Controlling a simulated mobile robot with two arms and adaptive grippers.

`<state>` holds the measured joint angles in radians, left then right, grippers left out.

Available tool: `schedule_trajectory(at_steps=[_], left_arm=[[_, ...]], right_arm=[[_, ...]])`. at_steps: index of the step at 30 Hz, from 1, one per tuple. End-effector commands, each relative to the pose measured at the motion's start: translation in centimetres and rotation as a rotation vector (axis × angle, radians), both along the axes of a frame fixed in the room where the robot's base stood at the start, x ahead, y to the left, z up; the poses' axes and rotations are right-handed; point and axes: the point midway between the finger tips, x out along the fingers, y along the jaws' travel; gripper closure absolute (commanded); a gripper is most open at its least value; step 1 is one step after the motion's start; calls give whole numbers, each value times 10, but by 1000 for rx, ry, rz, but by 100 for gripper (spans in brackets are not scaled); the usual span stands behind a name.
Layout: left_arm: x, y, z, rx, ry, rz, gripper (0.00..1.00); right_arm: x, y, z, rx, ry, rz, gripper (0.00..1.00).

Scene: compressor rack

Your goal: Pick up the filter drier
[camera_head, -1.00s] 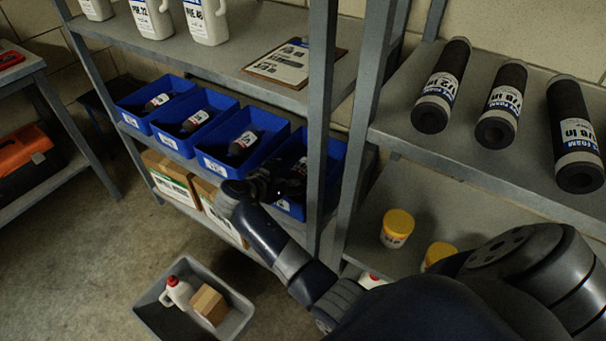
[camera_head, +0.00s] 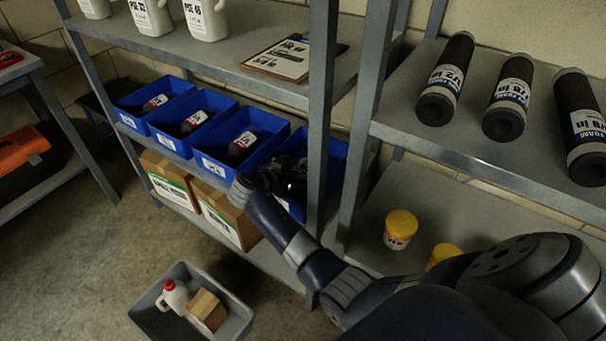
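Dark filter driers with white and red labels lie in blue bins on the middle shelf: one in the left bin (camera_head: 157,102), one in the second bin (camera_head: 194,121), one in the third bin (camera_head: 243,143). My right gripper (camera_head: 291,179) is dark and reaches into the front of the fourth, rightmost bin (camera_head: 334,165). It blends with the dark inside of that bin. Whether it is open or shut, and whether a drier lies there, I cannot tell. My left gripper is not in view.
A grey shelf post (camera_head: 319,130) stands right beside the fourth bin. A clipboard (camera_head: 284,57) and white jugs (camera_head: 207,17) are on the shelf above. Cardboard boxes (camera_head: 226,217) sit below. A grey tote (camera_head: 239,323) with a jug and box is on the floor.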

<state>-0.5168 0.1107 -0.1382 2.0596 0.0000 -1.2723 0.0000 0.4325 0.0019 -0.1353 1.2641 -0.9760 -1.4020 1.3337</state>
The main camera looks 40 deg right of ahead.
Motion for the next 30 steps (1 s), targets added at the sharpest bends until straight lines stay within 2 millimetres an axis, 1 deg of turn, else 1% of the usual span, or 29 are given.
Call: schedule_trajectory(at_steps=[6,7,8,9,11,12,15,23,26,28,30], left_arm=[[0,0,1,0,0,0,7],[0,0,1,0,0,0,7],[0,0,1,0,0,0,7],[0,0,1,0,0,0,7],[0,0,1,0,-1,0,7],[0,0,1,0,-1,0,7],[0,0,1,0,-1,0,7],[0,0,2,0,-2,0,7],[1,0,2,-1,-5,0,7],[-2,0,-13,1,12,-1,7],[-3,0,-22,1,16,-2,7]], right_arm=[[0,0,0,0,0,0,24],[0,0,0,0,0,0,26],[0,0,0,0,0,0,33],[0,0,0,0,0,0,42],[0,0,0,0,0,0,56],[0,0,0,0,0,0,65],[0,0,0,1,0,0,85],[1,0,3,-1,-3,0,85],[1,0,12,0,-6,-1,85],[1,0,23,1,-7,-1,85],[2,0,37,0,-9,0,85]])
